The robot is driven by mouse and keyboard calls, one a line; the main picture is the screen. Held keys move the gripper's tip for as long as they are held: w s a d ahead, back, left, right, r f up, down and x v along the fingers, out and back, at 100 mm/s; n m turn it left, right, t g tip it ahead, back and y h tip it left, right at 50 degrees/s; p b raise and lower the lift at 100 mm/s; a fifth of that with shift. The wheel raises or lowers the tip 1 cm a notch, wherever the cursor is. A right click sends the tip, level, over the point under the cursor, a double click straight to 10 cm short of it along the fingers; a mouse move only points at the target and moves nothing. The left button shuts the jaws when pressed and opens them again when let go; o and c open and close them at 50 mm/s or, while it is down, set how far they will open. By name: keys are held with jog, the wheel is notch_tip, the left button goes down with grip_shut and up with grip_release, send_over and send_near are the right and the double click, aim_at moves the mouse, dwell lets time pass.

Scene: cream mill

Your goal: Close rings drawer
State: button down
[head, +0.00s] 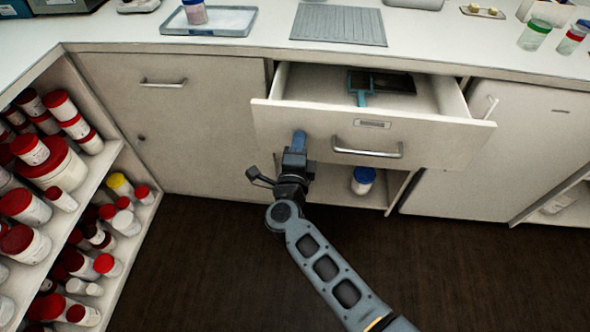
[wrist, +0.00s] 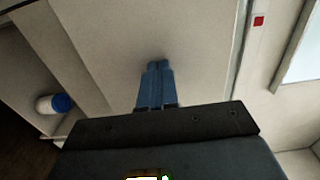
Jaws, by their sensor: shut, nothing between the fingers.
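The drawer (head: 412,135) stands open under the counter, pulled out toward me. Its front has a metal bar handle (head: 367,152) and a small label holder above it. Inside lie a teal-handled tool (head: 361,92) and a dark flat item (head: 396,84). My gripper (head: 299,136) is shut and empty. Its blue fingertips are at the left part of the drawer front, left of the handle. In the wrist view the closed fingers (wrist: 157,68) point at a pale panel; I cannot tell whether they touch it.
Below the drawer is an open shelf with a blue-lidded jar (head: 362,180). A closed cabinet door (head: 170,120) is on the left. A shelf of red-lidded jars (head: 50,165) stands at far left. The counter (head: 270,40) holds a tray (head: 208,22) and a grey mat (head: 338,24). The dark floor is clear.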

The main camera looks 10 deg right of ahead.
jog(key=b+x, duration=0.9)
jog(key=x, duration=0.8)
jog(key=shift+w+d+f, duration=0.1)
jog(key=shift+w+f, duration=0.1)
jog(key=shift+w, duration=0.2)
jog(key=shift+w+d+b, duration=0.2)
jog(key=shift+w+b, duration=0.35)
jog(key=shift+w+r, duration=0.15)
jog(key=shift+r, duration=0.25)
jog(key=shift+d+r, duration=0.1)
jog(key=shift+d, duration=0.05)
